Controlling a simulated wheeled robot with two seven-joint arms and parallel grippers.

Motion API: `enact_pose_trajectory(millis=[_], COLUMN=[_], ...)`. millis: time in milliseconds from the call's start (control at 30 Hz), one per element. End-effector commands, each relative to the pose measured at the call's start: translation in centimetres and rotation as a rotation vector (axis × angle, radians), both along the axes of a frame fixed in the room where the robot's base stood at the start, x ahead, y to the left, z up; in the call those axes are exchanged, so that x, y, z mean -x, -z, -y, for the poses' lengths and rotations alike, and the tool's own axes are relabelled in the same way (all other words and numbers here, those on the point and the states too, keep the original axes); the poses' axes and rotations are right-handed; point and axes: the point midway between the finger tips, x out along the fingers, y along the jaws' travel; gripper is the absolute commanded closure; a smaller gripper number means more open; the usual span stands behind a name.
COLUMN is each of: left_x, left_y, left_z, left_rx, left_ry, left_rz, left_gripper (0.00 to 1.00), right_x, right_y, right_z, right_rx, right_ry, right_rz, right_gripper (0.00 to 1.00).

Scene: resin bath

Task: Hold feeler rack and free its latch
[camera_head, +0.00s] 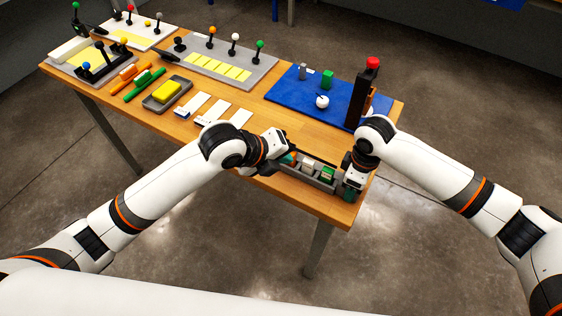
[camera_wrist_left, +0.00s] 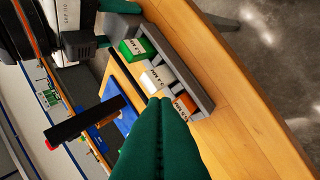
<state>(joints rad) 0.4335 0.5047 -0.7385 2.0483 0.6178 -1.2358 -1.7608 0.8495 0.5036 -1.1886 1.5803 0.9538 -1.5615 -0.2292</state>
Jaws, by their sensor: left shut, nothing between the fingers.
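The feeler rack (camera_head: 312,182) is a grey tray near the table's front right corner. It holds labelled blocks, green (camera_wrist_left: 135,48), white (camera_wrist_left: 157,76) and orange (camera_wrist_left: 183,104). My left gripper (camera_head: 286,158) is at the rack's left end. Its green fingers (camera_wrist_left: 160,100) are shut and empty, their tips close to the white and orange blocks; contact cannot be told. My right gripper (camera_head: 349,192) points down at the rack's right end, by the green block; whether its fingers are shut on the rack is hidden. I cannot make out the latch.
A black post (camera_head: 358,98) with a red knob stands on the blue mat (camera_head: 290,94), behind my right wrist. White cards (camera_head: 213,110), a yellow block (camera_head: 166,91) in a grey tray and lever panels (camera_head: 220,66) lie farther left. The table's front edge is close to the rack.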

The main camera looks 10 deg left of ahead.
Motion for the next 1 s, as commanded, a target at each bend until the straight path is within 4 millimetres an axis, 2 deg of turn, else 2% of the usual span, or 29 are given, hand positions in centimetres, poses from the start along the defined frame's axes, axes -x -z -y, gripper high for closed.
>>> enact_pose_trajectory(millis=[267, 1000], left_x=[-1.1, -1.8], left_y=[-0.8, -1.3], left_z=[-1.1, -0.8], left_rx=[-0.001, -0.023], left_ry=[0.001, 0.001], left_rz=[-0.001, -0.065], left_gripper=[1.0, 1.0], right_x=[0.0, 0.0], right_y=[0.0, -0.1], right_z=[-0.1, -0.1], right_rx=[-0.001, -0.002], right_ry=[-0.001, -0.001], right_rz=[0.002, 0.001], right_gripper=[0.76, 0.76])
